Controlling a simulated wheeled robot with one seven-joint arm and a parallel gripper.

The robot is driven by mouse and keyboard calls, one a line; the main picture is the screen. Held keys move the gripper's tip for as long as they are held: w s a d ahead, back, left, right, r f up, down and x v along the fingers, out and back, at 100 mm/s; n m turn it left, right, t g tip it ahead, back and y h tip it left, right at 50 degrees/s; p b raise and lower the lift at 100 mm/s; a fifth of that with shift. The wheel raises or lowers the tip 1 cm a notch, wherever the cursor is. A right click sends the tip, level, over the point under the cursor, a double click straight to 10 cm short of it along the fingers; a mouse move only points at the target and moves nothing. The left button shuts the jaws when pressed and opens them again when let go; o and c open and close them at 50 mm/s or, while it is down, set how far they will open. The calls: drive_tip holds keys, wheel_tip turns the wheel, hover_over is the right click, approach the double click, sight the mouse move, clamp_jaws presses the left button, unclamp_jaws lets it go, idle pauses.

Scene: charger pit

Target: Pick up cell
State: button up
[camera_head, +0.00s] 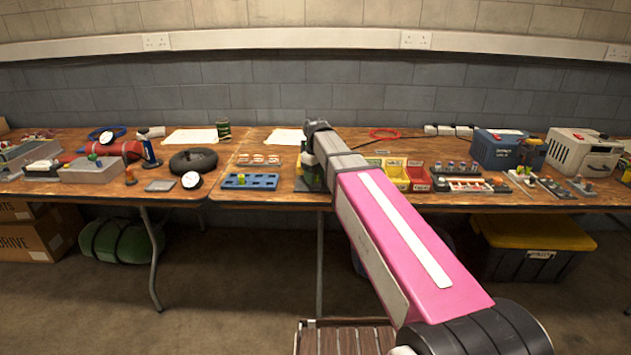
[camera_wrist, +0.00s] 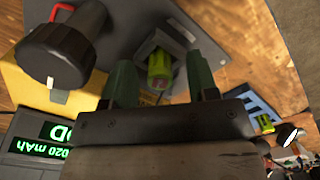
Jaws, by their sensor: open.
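A yellow-green cell (camera_wrist: 160,66) stands in a grey cradle on a dark grey device plate (camera_wrist: 125,40) in the wrist view. My gripper (camera_wrist: 163,80) is open, with one dark green finger on each side of the cell. I see no clear contact between fingers and cell. A lit display (camera_wrist: 45,140) with green text including "020 mAh" sits at the lower left. In the head view my arm hides most of the device (camera_head: 309,182) and this cell.
A large black knob (camera_wrist: 58,52) on the device stands close to my left finger. On the bench, coloured bins (camera_head: 397,175) and a dark tray of parts (camera_head: 462,185) are right of my arm. A black ring (camera_head: 193,160) lies left of the rack.

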clamp_jaws()
drive_tip(key=shift+r, duration=0.1)
